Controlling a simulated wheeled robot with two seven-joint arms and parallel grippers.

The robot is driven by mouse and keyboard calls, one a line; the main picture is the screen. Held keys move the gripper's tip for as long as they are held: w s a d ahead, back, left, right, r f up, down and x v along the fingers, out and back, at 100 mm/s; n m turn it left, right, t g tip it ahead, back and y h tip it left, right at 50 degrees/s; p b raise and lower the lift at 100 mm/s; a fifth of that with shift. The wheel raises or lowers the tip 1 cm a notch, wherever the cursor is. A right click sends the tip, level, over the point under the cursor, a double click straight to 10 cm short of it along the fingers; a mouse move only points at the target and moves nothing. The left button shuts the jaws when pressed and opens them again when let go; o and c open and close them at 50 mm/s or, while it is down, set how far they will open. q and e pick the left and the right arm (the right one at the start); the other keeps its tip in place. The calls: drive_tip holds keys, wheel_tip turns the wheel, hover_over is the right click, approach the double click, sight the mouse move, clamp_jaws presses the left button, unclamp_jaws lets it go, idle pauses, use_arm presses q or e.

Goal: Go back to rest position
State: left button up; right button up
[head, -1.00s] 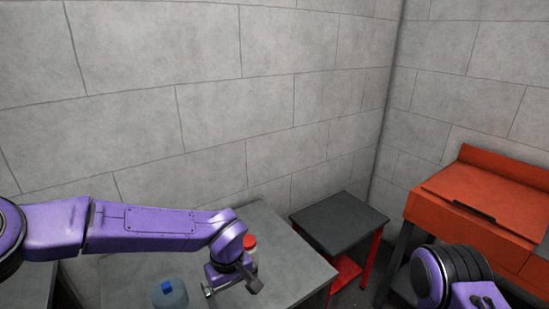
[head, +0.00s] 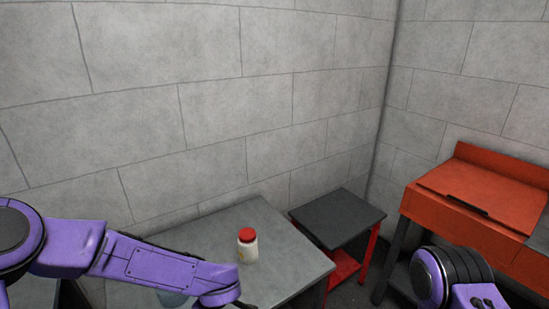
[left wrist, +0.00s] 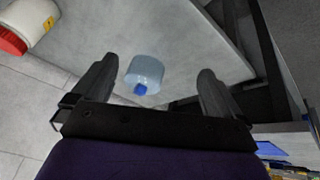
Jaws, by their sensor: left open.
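My left arm (head: 160,268) comes in from the left in the head view, low over the grey table; its gripper is below the picture's edge there. In the left wrist view my left gripper (left wrist: 155,85) is open, with its two dark fingers spread apart and nothing held between them. A translucent bluish container with a blue cap (left wrist: 145,72) shows beyond and between the fingers, apart from them. It is mostly hidden behind my arm in the head view. My right arm (head: 455,280) shows at the lower right of the head view; its gripper is out of view.
A white jar with a red lid (head: 248,246) stands upright on the grey table (head: 285,270). A dark-topped red cart (head: 338,218) stands to the right of the table. A red workbench (head: 480,195) stands at the far right. Grey block walls close off the back.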

use_arm(q)
drive_tip(key=s+a+f+m+t, duration=0.2)
drive_tip(key=s+a+f, duration=0.5)
drive_tip(key=s+f, duration=0.65)
drive_tip(key=s+a+f+m+g, duration=0.1)
drive_tip(key=s+a+f, duration=0.1)
drive_tip(key=s, duration=0.4)
drive_tip(key=s+a+f+m+g, duration=0.1)
drive_tip(key=s+a+m, duration=0.1)
drive_tip(key=s+a, duration=0.2)
drive_tip(key=s, duration=0.2)
drive_tip(key=shift+s+a+f+m+b, duration=0.15)
drive_tip(key=shift+s+f+m+b, duration=0.15)
drive_tip(key=shift+s+f+b, duration=0.1)
